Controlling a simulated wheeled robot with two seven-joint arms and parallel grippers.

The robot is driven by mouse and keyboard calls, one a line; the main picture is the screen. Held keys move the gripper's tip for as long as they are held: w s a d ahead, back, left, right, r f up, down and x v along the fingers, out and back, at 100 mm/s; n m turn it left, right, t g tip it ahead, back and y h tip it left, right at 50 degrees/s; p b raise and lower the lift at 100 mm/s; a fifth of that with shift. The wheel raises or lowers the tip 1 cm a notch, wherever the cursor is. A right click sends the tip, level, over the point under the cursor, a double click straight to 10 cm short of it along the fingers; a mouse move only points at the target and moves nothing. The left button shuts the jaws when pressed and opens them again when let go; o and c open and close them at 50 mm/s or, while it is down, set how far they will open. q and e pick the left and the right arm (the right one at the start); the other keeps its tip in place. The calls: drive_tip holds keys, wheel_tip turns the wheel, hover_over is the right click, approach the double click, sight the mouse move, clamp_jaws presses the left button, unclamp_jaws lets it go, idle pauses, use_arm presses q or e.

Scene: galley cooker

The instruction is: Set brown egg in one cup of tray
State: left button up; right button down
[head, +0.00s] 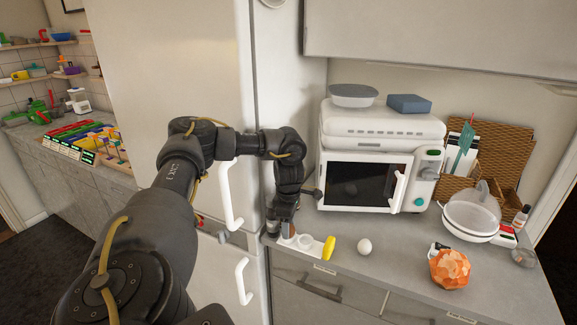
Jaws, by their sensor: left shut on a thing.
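My left gripper (282,228) points down over the left end of a small white tray (317,250) on the counter. It is shut on the brown egg (289,231), of which only a small part shows below the fingers. The egg is at the tray's left end; I cannot tell whether it touches a cup. A round white cup of the tray shows just right of the egg. A yellow object (329,247) stands at the tray's right end. My right gripper is not in view.
A white egg (364,246) lies on the counter (395,265) right of the tray. A white oven (372,165) stands behind. An orange faceted object (450,268) and a white colander (471,215) are further right. The fridge (180,70) borders the counter at left.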

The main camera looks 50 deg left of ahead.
use_arm(q)
drive_tip(key=o, duration=0.7)
wheel_tip(320, 180, up, 3)
drive_tip(key=shift+f+b, duration=0.15)
drive_tip(key=shift+b, duration=0.15)
wheel_tip(320, 180, up, 8)
drive_tip(key=p, duration=0.3)
drive_tip(key=shift+d, duration=0.1)
